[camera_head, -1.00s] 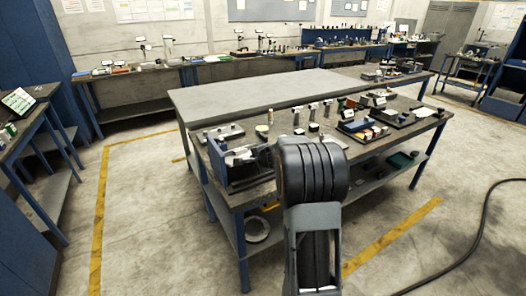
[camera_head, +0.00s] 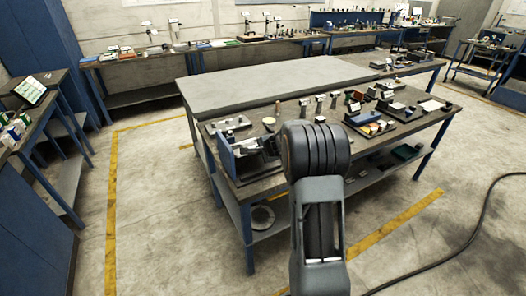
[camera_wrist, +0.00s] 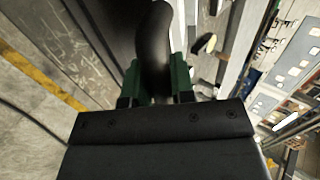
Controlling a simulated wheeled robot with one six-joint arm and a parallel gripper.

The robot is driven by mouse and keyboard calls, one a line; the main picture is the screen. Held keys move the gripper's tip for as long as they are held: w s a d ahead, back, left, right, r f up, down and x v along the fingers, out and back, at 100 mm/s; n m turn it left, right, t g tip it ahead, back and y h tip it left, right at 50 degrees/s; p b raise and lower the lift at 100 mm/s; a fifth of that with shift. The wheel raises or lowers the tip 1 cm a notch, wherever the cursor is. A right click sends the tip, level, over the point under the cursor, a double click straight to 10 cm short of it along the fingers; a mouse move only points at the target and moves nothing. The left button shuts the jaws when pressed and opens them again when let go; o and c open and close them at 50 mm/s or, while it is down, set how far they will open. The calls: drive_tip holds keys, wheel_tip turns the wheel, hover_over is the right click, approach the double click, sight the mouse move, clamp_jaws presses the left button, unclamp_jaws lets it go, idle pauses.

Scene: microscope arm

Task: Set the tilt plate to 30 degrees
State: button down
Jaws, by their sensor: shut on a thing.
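A fixture with a blue upright plate (camera_head: 226,156) and dark parts stands at the near left corner of the workbench; it may be the tilt plate. Its right side is partly hidden behind my arm, and no angle can be read. In the head view my gripper is hidden by my arm. In the wrist view the green fingers of my gripper (camera_wrist: 155,84) are shut on a smooth, dark, curved piece (camera_wrist: 154,38), like a handle. It rises between them toward the top edge. What it joins to cannot be made out.
The workbench (camera_head: 270,83) has a bare grey top at the back. Small stands and trays (camera_head: 375,124) line its front half. A side table (camera_head: 38,115) stands at the left. A black cable (camera_head: 455,245) lies on the floor at the right. Open floor surrounds the bench.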

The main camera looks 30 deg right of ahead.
drive_tip(key=c, duration=1)
unclamp_jaws()
drive_tip(key=v, duration=1.4)
drive_tip(key=shift+p, duration=0.3)
drive_tip(key=shift+w, duration=0.1)
drive_tip(key=shift+s+a+f+n+g, duration=0.1)
drive_tip(key=shift+s+a+n+g, duration=0.85)
drive_tip(key=shift+s+a+n, duration=2.35)
drive_tip(key=shift+s+a+f+n+g, duration=0.1)
drive_tip(key=shift+s+a+n+g, duration=0.9)
drive_tip(key=shift+s+a+n, duration=2.3)
drive_tip(key=shift+s+a+f+n+g, duration=0.1)
drive_tip(key=shift+s+a+n+g, duration=0.85)
drive_tip(key=shift+s+a+n, duration=2.3)
